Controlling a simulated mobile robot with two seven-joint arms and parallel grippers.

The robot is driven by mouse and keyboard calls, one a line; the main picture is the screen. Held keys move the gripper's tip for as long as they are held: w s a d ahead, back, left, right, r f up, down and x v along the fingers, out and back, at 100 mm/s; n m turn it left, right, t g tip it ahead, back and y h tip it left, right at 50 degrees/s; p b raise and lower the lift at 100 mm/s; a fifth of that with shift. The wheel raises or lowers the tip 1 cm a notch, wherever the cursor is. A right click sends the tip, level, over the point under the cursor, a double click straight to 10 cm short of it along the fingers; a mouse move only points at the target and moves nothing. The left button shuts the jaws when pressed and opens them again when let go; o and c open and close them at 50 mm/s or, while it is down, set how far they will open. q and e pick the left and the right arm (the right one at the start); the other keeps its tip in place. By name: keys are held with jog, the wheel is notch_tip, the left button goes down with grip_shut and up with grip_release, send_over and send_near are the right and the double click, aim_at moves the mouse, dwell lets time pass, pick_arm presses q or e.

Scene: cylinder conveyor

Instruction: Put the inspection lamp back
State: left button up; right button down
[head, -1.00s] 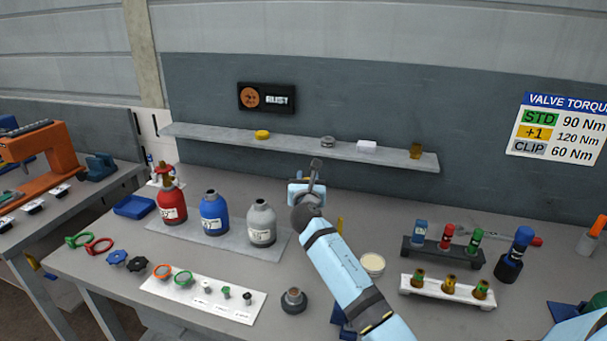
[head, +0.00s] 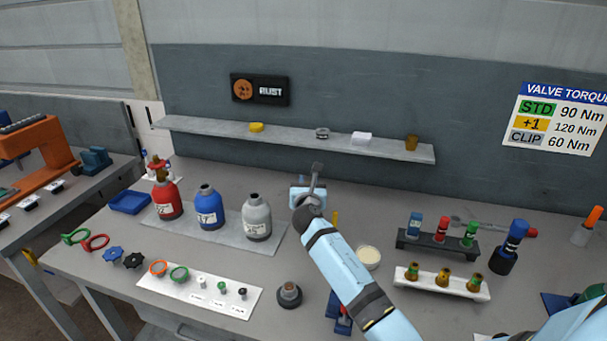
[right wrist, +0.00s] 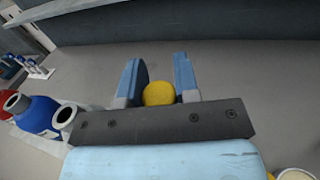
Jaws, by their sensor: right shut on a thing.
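My right gripper (right wrist: 158,72) has its two blue fingers shut on a round yellow thing (right wrist: 158,94) in the right wrist view. Only its rounded end shows; I cannot make out whether it is the inspection lamp. In the head view my right gripper (head: 312,190) is over the middle of the bench, right of the grey bottle (head: 257,218). Its fingers and the held thing are mostly hidden there. My left gripper is in neither view.
Red (head: 167,200) and blue (head: 209,208) bottles stand left of the arm. A wall shelf (head: 300,140) carries small parts behind. A cream tub (head: 368,257), dark rack (head: 438,247) and white rack (head: 440,283) stand right. Bare bench lies behind the gripper.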

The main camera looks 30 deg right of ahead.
jog(key=f, duration=0.3)
jog(key=shift+d+g, duration=0.25)
jog(key=shift+g, duration=0.15)
jog(key=shift+w+p, duration=0.2)
jog(key=shift+p, duration=0.75)
jog(key=shift+w+a+y+p, duration=0.2)
jog(key=shift+w+y+p, duration=0.15)
jog(key=shift+p, duration=0.1)
jog(key=shift+r+p, duration=0.15)
jog(key=shift+p, duration=0.45)
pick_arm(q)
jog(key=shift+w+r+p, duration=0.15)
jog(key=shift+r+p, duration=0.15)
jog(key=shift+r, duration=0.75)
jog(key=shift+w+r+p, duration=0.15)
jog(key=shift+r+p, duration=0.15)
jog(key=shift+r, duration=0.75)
pick_arm(e)
jog(key=shift+s+g, duration=0.15)
jog(key=shift+g, duration=0.15)
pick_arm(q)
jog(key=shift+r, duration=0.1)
pick_arm(e)
jog(key=shift+d, duration=0.1)
